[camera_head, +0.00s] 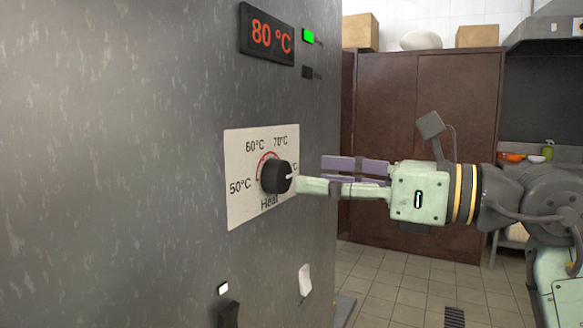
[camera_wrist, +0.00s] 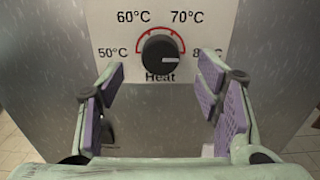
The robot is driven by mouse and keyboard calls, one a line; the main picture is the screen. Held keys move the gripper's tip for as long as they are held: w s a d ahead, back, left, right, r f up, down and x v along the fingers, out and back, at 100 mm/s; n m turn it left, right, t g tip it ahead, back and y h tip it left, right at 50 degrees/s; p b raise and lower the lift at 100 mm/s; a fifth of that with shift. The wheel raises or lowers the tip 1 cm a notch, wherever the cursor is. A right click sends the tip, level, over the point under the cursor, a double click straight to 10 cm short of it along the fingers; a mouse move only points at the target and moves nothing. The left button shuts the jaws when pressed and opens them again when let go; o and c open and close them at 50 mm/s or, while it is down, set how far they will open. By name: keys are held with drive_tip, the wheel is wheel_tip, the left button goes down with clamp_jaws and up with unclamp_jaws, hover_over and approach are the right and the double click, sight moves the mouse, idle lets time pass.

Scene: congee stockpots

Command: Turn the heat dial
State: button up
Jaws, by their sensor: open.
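The heat dial (camera_head: 275,176) is a black round knob with a white pointer line, on a white scale plate (camera_head: 238,205) marked 50, 60 and 70°C. In the wrist view the dial (camera_wrist: 161,55) shows its pointer turned to the right, toward the partly covered 80°C mark. My gripper (camera_head: 312,175) reaches in from the right, near the dial. In the wrist view my gripper (camera_wrist: 160,85) is open, with purple-padded fingers spread left and right below and beside the dial. The dial is not between closed pads. In the head view, a fingertip looks close to the dial's right side; contact cannot be told.
A display (camera_head: 267,36) above the dial reads 80 °C, with a lit green indicator (camera_head: 308,36) beside it. Lower on the metal panel are a black switch (camera_head: 228,313) and a pale lever (camera_head: 305,280). A brown cabinet (camera_head: 430,90) stands behind on the tiled floor.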

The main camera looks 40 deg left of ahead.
sight(285, 174)
drive_tip(key=x, duration=0.5)
drive_tip(key=shift+p, duration=0.4)
drive_tip(key=c, duration=1.1)
drive_tip(key=shift+c, duration=0.2)
